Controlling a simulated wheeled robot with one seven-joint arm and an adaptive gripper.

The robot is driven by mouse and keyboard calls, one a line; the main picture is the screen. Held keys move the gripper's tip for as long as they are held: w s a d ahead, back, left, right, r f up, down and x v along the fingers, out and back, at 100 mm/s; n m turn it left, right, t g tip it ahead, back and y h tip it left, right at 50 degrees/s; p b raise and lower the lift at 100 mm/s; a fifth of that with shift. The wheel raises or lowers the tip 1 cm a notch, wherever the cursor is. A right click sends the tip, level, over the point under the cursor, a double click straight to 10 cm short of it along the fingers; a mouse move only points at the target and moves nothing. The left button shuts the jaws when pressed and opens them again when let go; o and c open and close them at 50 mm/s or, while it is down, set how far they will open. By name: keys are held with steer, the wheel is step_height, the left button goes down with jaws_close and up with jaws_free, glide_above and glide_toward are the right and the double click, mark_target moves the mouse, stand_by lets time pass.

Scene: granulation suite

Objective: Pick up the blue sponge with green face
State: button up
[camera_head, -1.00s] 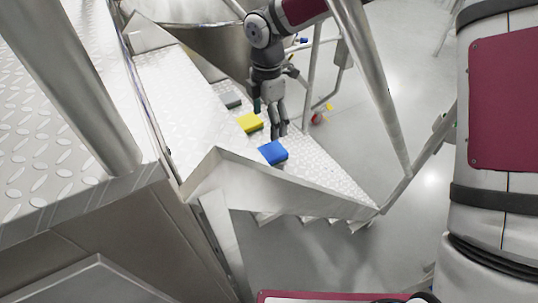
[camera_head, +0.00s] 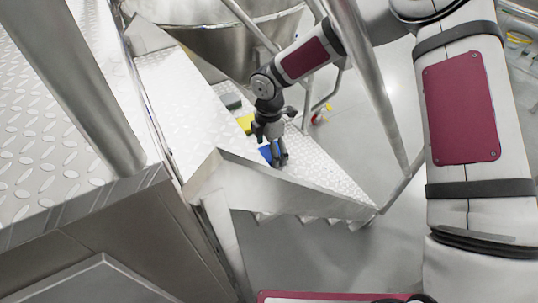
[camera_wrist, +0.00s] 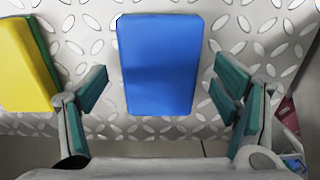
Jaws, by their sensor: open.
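The blue sponge (camera_wrist: 158,65) lies on the diamond-plate step in the wrist view, blue side up. A thin dark strip shows along its edge, but its green face is hidden. In the head view the blue sponge (camera_head: 266,153) is partly covered by my gripper (camera_head: 277,160). In the wrist view my gripper (camera_wrist: 165,95) is open, with a teal-padded finger on each side of the sponge's near half. There is a gap on both sides, and the fingers do not appear to touch it.
A yellow sponge (camera_wrist: 24,65) with a green side lies left of the blue one. A grey block (camera_head: 231,101) lies farther back on the step.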

mark_target(269, 152)
steer(key=shift+c, duration=0.3)
steer(key=c, duration=1)
step_height(269, 152, up, 10)
steer(key=w+d+m, duration=0.1)
steer(key=d+m, duration=0.6)
steer(key=m, duration=0.1)
steer(key=w+d+m, duration=0.2)
steer(key=d+m, duration=0.5)
steer(key=m, duration=0.1)
steer(key=w+d+m, duration=0.2)
steer(key=d+m, duration=0.6)
steer(key=shift+f+m, duration=0.25)
steer(key=shift+m, duration=0.15)
